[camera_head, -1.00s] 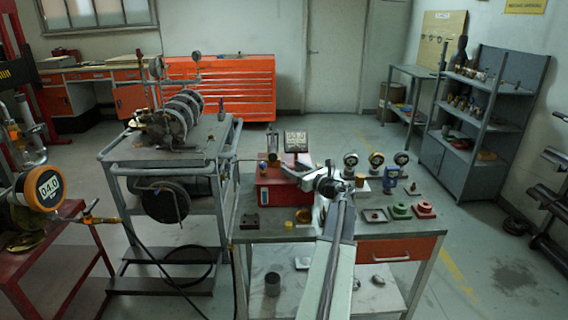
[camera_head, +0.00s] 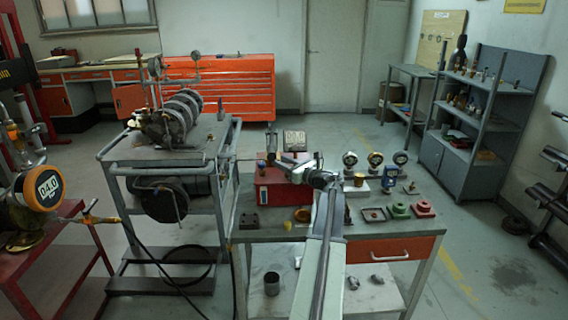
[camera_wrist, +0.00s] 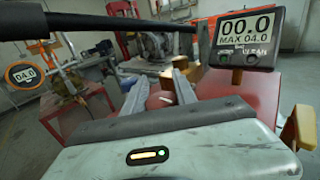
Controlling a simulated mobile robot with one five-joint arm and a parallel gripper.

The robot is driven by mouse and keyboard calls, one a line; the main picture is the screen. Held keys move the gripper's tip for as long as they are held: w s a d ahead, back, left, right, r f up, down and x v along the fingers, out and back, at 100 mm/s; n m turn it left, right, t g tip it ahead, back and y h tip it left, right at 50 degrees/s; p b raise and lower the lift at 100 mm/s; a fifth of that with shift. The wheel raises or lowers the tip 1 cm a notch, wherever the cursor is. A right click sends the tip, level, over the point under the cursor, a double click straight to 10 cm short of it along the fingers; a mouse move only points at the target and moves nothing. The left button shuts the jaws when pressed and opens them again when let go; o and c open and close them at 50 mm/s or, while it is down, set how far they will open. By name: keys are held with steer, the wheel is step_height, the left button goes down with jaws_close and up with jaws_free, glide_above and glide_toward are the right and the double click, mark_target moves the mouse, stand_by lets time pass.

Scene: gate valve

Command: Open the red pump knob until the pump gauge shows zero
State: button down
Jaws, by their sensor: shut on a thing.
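The red pump box (camera_head: 274,190) stands on the workbench, with its dark-framed digital gauge (camera_head: 295,141) behind my gripper (camera_head: 284,160). In the wrist view the pump gauge (camera_wrist: 248,26) reads 00.0, with MAX 04.0 below it. My gripper (camera_wrist: 164,88) reaches over the red box, its two grey fingers close around a small red part, which looks like the red pump knob (camera_wrist: 166,80). The fingers hide most of it. A black bar (camera_wrist: 90,22), apparently the pump's lever, crosses the top of the wrist view.
An orange round gauge (camera_head: 45,188) at the left reads 04.0. A grey trolley (camera_head: 205,170) carries a valve assembly left of the bench. Small gauges (camera_head: 375,160), a green part (camera_head: 400,209) and a red part (camera_head: 423,208) sit on the bench's right half.

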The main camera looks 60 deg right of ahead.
steer(key=shift+n+y, duration=0.8)
steer(key=shift+y, duration=0.4)
steer(key=shift+a+n+y, duration=0.25)
steer(key=shift+n+y, duration=0.05)
steer(key=shift+y, duration=0.2)
steer(key=c, duration=1)
jaws_free()
steer(key=s, duration=0.7)
steer(key=shift+s, duration=0.4)
